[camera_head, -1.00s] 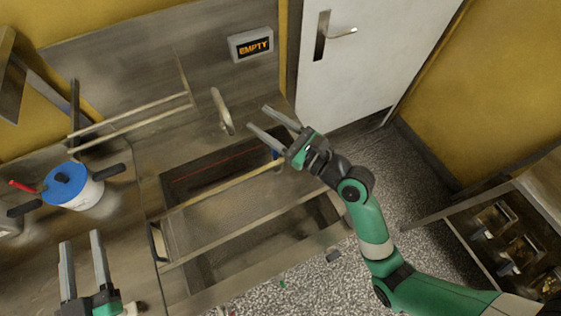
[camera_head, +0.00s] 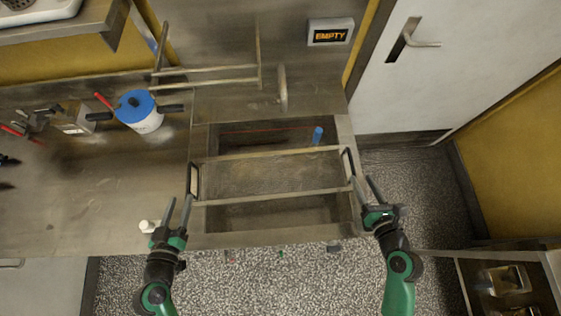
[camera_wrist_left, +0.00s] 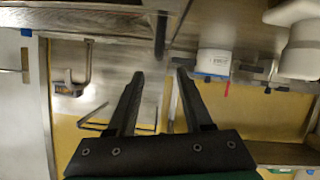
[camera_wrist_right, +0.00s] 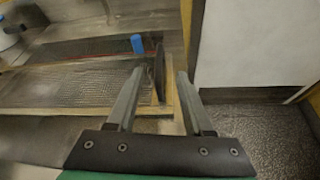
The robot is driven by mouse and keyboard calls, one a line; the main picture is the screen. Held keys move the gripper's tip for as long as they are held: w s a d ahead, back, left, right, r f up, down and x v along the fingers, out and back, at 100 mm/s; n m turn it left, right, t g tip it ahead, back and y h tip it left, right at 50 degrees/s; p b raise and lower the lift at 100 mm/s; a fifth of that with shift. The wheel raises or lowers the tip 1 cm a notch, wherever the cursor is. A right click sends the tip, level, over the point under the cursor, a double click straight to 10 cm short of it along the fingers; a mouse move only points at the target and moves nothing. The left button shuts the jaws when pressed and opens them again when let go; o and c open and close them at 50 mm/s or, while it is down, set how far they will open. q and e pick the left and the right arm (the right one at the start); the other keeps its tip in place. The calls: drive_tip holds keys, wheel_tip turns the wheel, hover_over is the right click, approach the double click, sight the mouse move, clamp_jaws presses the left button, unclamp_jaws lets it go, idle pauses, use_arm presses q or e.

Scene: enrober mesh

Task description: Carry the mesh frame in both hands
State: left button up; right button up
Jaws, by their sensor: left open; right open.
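The mesh frame (camera_head: 270,172) lies level across the tank opening, with pale rails and a dark upright handle at each end. My left gripper (camera_head: 177,206) is open and empty, just in front of the left handle (camera_head: 193,181). In the left wrist view that handle (camera_wrist_left: 160,36) stands beyond the gap between the fingertips. My right gripper (camera_head: 364,182) is open, close to the right handle (camera_head: 349,163). In the right wrist view this handle (camera_wrist_right: 159,73) appears between the fingertips; I cannot tell whether they reach around it.
A blue-lidded white pot (camera_head: 139,112) stands on the counter at left. A blue peg (camera_head: 318,135) stands behind the frame. A bent rack (camera_head: 205,78) and an EMPTY display (camera_head: 331,32) are at the back. A small white item (camera_head: 148,226) lies near my left gripper.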

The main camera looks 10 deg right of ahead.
sight(188, 177)
use_arm(q)
drive_tip(key=x, duration=1)
drive_tip(key=shift+w+d, duration=0.1)
drive_tip(key=shift+w, duration=0.1)
use_arm(e)
drive_tip(key=x, duration=1)
drive_tip(key=shift+w+a, duration=0.1)
drive_tip(key=shift+w, duration=0.15)
use_arm(q)
clamp_jaws()
use_arm(e)
clamp_jaws()
